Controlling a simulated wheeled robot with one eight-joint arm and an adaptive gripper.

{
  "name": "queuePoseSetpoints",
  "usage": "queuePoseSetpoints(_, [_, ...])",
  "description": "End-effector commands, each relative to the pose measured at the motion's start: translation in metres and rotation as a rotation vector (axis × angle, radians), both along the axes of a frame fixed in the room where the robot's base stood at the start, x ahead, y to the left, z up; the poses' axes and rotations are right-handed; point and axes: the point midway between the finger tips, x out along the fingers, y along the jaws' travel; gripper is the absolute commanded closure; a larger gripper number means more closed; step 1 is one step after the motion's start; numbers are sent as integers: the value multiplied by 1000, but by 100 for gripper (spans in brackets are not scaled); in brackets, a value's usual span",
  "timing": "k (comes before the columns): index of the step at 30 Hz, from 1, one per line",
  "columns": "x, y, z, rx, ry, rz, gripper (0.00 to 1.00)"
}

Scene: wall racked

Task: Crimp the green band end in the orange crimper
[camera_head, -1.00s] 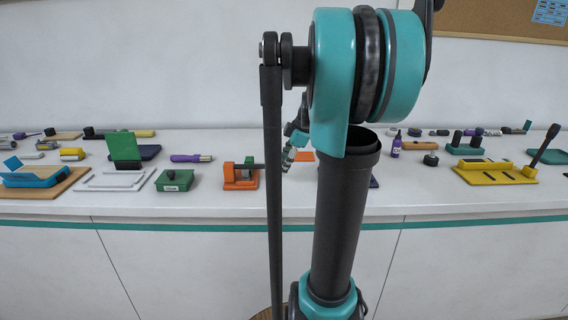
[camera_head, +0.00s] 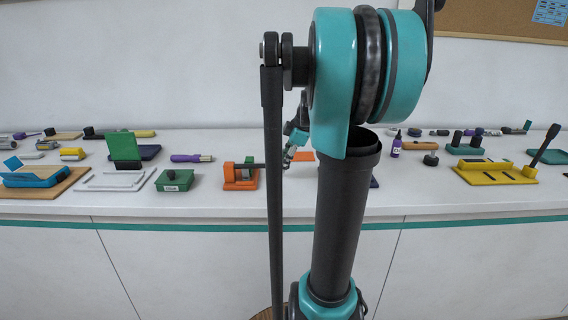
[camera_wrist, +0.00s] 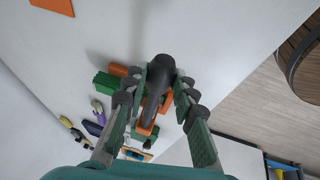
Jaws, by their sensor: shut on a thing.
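The orange crimper (camera_head: 229,177) stands on the bench left of my arm, with a dark rod reaching right from it. A grey-green piece (camera_head: 247,172) sits within its orange frame; I cannot tell whether this is the green band end. My gripper (camera_head: 288,161) is at the rod's right end, partly hidden by my arm. In the wrist view, my gripper (camera_wrist: 162,82) is shut on a black handle (camera_wrist: 160,68). Orange crimper parts (camera_wrist: 147,128) show beyond the fingers, and a green block (camera_wrist: 107,84) lies beside them at left.
A green box with a dark knob (camera_head: 174,181) stands left of the crimper, with a purple-handled tool (camera_head: 188,158) behind. An orange sheet (camera_head: 303,156) lies close to my gripper. A yellow fixture (camera_head: 490,175) is at right. The bench front before the crimper is clear.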

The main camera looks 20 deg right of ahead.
Motion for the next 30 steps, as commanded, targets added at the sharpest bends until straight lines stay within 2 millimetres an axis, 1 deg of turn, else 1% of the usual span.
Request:
queuePoseSetpoints(5, [0,3,13,-59,19,4,100])
queuePoseSetpoints(8, [1,6,25,-119,37,5,100])
queuePoseSetpoints(14, [5,17,56,-280,88,8,100])
queuePoseSetpoints(21, [12,38,93,-498,158,9,100])
queuePoseSetpoints(26, [18,55,115,-641,203,8,100])
queuePoseSetpoints(30, [23,69,130,-642,206,2,100])
